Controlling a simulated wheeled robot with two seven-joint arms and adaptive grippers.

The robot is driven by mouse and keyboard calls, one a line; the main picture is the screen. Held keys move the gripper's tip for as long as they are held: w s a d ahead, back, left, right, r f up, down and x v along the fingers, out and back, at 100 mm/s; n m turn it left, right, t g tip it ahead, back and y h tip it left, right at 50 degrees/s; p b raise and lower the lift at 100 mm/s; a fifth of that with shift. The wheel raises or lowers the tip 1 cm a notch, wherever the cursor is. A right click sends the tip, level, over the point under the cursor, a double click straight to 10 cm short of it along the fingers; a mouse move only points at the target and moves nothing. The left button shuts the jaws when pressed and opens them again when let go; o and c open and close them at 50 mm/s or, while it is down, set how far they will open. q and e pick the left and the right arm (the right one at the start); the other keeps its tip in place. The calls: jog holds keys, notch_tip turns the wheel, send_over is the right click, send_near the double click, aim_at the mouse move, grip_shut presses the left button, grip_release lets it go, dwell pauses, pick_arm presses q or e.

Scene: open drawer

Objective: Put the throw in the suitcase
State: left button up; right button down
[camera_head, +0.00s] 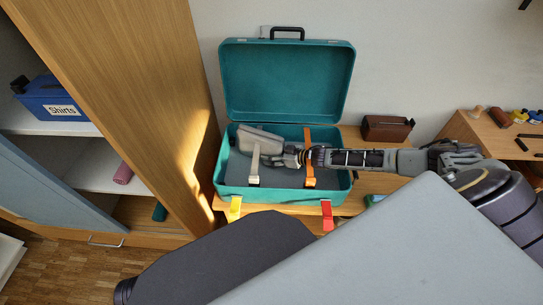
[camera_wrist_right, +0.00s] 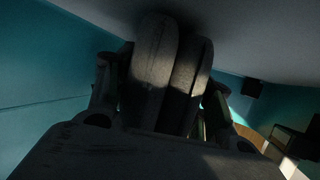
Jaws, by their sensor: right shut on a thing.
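The teal suitcase (camera_head: 286,84) stands with its lid up against the wall, its base open toward me. The throw (camera_head: 262,136) is a light grey folded bundle inside the left part of the base, tilted, near the back left. My right gripper (camera_head: 291,155) reaches in from the right over the base and is shut on the throw's near right end. In the right wrist view, rounded grey folds of the throw (camera_wrist_right: 155,70) sit between the fingers. Whether the throw touches the suitcase floor is unclear. My left gripper is out of view.
A cream strap (camera_head: 254,165) and an orange strap (camera_head: 309,160) cross the base. Yellow (camera_head: 235,208) and red (camera_head: 327,216) latches hang in front. A brown case (camera_head: 387,128) lies right of the suitcase. A wooden wardrobe (camera_head: 150,100) stands close on the left.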

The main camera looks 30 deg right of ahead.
jog(key=shift+c, duration=2)
grip_release()
jog(key=shift+s, duration=0.1)
jog(key=shift+p+v, duration=0.3)
jog(key=shift+v, duration=0.45)
jog(key=shift+p+v, duration=0.35)
jog(key=shift+v, duration=0.7)
jog(key=shift+p+v, duration=0.3)
jog(key=shift+v, duration=0.7)
jog(key=shift+p+v, duration=0.6)
jog(key=shift+v, duration=1.35)
jog(key=shift+s+d+r, duration=0.3)
jog(key=shift+s+d, duration=0.05)
jog(key=shift+s, duration=0.1)
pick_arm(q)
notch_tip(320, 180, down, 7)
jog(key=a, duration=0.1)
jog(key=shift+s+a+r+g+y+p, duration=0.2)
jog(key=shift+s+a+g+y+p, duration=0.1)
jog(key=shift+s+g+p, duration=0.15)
pick_arm(e)
jog(key=shift+s+d+r, duration=0.2)
jog(key=shift+s+d, duration=0.1)
jog(key=shift+s, duration=0.15)
